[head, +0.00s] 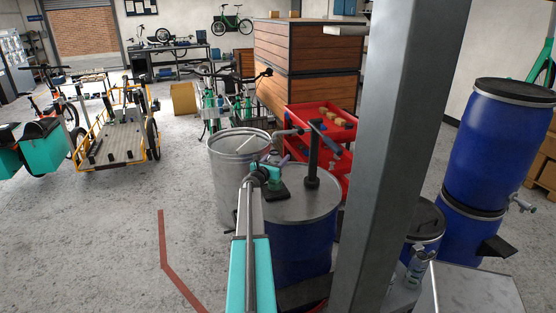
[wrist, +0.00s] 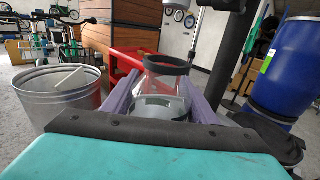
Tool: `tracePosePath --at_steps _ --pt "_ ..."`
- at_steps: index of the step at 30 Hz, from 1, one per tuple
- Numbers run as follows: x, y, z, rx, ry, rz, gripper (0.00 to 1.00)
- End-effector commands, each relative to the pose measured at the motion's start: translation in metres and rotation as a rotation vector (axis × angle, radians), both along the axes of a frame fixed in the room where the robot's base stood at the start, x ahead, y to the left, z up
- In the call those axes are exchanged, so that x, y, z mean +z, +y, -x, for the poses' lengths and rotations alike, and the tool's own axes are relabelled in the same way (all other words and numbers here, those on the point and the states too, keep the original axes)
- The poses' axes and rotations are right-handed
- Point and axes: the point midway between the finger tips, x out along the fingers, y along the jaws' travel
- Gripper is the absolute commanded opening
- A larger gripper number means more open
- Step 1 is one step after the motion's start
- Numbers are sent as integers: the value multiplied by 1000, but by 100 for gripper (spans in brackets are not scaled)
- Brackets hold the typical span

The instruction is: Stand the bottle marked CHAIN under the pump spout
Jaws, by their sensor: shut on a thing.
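My gripper (wrist: 165,100) has purple fingers, shut on a clear bottle (wrist: 160,85) with a dark collar and a grey band. No marking on it is readable. In the head view, my gripper (head: 274,168) is over the lid of a blue drum (head: 310,208), near a black pad (head: 277,193). The held bottle is small and partly hidden there. The pump (head: 312,158) rises from the lid, just right of my gripper. Its grey spout (head: 289,131) points left, above the gripper. Whether the bottle touches the pad is hidden.
A metal bin (head: 228,190) stands left of the drum. Red shelving (head: 325,118) is behind it. A grey post (head: 385,160) rises close on the right. Another bottle (head: 417,268) stands at lower right, near stacked blue drums (head: 502,140).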

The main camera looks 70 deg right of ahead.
Motion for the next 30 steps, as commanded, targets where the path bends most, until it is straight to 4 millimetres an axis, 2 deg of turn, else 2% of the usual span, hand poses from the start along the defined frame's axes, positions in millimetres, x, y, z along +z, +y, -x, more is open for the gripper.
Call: tracePosePath --at_steps 5,20,21,23,24,30 --pt "-10 0 0 -1 0 0 7" --pt "-16 0 1 0 -1 1 7" --pt "-15 0 1 0 -1 0 59" --pt "-15 0 1 0 -1 0 70" --pt "-15 0 1 0 -1 0 71" --pt "-15 0 1 0 -1 0 71"
